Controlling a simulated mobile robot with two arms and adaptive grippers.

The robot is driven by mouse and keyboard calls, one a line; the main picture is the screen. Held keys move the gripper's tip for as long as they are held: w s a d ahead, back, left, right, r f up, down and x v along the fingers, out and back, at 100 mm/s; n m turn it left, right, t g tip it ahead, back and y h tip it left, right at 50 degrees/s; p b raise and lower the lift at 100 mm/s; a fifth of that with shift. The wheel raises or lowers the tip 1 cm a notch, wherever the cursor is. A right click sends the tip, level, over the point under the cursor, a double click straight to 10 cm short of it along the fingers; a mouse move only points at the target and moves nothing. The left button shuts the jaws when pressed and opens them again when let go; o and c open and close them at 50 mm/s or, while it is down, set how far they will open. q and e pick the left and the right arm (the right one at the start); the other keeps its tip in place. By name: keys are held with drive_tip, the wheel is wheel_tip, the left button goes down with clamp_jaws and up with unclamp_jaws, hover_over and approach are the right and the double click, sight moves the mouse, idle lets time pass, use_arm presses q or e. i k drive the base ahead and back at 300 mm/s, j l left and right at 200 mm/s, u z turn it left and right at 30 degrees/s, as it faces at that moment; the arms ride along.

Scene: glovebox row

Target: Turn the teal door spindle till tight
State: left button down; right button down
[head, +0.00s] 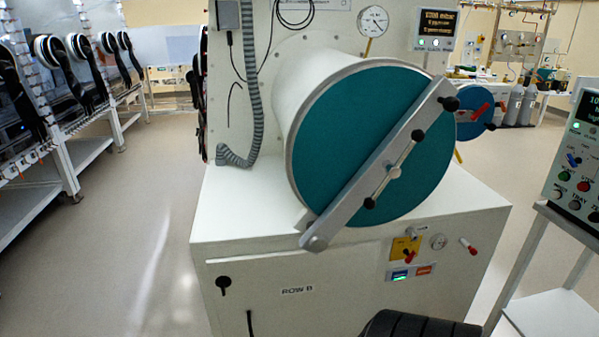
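The teal round door (335,120) closes the front of a white cylindrical chamber and appears flush with its rim. A grey bar (345,210) crosses the door diagonally, from lower left to upper right. The spindle (394,171) sits at the bar's middle. Its thin cross handle has a black knob at each end, one at upper right (418,135) and one at lower left (369,203). The handle lies roughly along the bar. How tight the spindle is cannot be seen.
A white cabinet (250,260) carries the chamber. A dial gauge (373,20) and a lit display (437,29) are above. Red-handled valves (410,257) are below. A control panel (580,165) on a stand is at right. Open floor (140,240) lies at left.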

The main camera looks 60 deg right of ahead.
sight(392, 170)
drive_tip(key=z, duration=2.4)
drive_tip(key=i+l+u, duration=0.1)
drive_tip(key=l+u, duration=0.15)
drive_tip(key=u, duration=0.25)
drive_tip(key=l+u, duration=0.3)
drive_tip(key=u, duration=0.2)
drive_tip(key=l+u, duration=0.3)
drive_tip(key=u, duration=0.15)
